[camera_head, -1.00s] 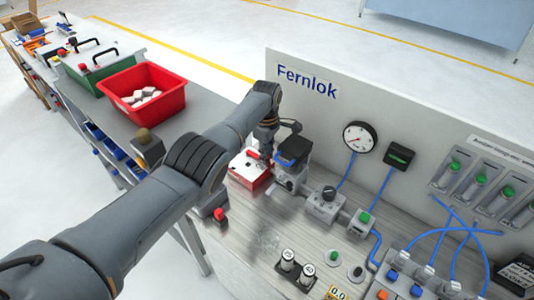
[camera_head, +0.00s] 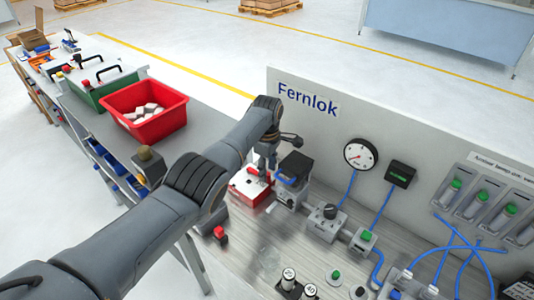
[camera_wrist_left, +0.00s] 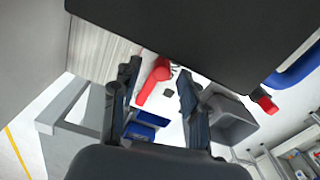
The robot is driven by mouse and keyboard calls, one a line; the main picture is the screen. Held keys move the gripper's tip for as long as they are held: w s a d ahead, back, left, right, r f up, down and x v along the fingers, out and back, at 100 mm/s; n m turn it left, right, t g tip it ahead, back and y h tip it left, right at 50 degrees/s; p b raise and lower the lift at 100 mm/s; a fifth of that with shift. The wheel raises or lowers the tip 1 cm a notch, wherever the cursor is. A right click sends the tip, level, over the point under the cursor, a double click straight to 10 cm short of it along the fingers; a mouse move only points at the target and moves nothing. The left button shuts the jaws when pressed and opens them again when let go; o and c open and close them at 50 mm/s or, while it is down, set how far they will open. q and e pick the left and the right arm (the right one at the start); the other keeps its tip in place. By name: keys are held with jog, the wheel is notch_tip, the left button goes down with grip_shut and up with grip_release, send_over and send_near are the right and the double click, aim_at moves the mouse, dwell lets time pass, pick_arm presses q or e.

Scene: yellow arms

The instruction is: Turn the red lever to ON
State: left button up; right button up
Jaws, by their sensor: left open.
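The red lever (camera_wrist_left: 153,82) shows in the left wrist view between the two fingers of my left gripper (camera_wrist_left: 155,92), on a white surface. In the head view, a red box with a white top (camera_head: 250,186) stands at the left end of the panel bench, and a small red part (camera_head: 252,171) on it is partly hidden by the gripper. My left gripper (camera_head: 262,170) points down over this box and is open. I cannot tell whether a finger touches the lever. ON or OFF marks are not readable. My right gripper is not in view.
A black-topped device with a blue handle (camera_head: 294,172) stands close to the right of the gripper. The "Fernlok" back panel (camera_head: 330,140) rises behind. A red bin (camera_head: 146,109) stands on the side table. A knob unit (camera_head: 327,218) and gauge (camera_head: 360,155) are further right.

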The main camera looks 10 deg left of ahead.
pick_arm(q)
notch_tip(320, 180, up, 11)
dwell(0.4)
jog(key=shift+a+r, duration=0.1)
dwell(1.8)
